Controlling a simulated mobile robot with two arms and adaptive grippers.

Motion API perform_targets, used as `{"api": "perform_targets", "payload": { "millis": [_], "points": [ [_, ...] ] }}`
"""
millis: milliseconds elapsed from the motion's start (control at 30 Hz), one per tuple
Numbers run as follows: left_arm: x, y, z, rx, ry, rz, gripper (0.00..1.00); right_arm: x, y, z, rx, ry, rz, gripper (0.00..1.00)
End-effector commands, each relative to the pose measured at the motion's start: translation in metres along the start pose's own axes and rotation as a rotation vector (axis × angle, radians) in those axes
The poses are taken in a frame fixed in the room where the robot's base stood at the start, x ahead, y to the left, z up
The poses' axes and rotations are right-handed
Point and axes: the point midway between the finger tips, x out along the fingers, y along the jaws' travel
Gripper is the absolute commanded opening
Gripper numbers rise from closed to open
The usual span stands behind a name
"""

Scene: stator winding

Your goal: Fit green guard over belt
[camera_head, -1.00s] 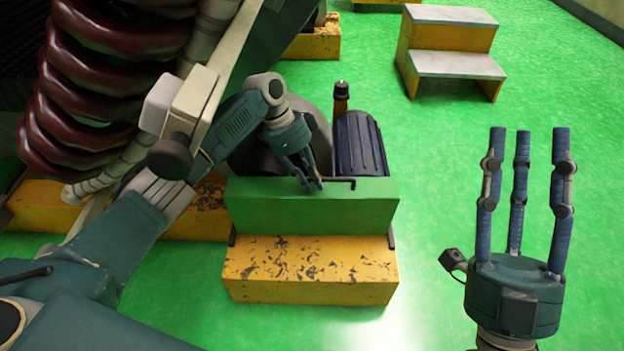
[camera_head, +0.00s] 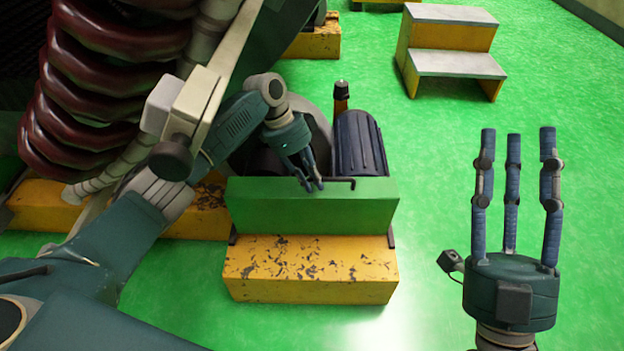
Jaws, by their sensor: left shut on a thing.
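The green guard (camera_head: 312,212) is a long box shape with a dark handle (camera_head: 340,183) on its top. It sits at the back of a worn yellow base (camera_head: 310,272), in front of a dark blue ribbed motor (camera_head: 360,145). My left gripper (camera_head: 314,186) reaches down from the upper left, its fingers shut at the handle on the guard's top. The belt is not visible; the guard and my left arm hide the area behind. My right gripper (camera_head: 516,140) is at the right, over the floor, with its three fingers pointing up, spread and empty.
Yellow steps with grey treads (camera_head: 450,50) stand at the upper right. A large dark red coil (camera_head: 90,100) fills the upper left. A small orange post (camera_head: 341,98) stands behind the motor. The green floor (camera_head: 430,230) between the base and my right gripper is clear.

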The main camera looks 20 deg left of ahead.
Motion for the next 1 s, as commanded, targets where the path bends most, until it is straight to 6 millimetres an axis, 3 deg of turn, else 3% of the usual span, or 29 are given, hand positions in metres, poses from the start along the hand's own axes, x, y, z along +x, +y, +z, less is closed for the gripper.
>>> {"api": "perform_targets", "payload": {
  "millis": [1000],
  "points": [
    [-0.002,0.001,-0.002,0.002,0.005,-0.003,0.0,-0.001,0.002,0.018,-0.003,-0.08,0.003,0.4]
  ]
}}
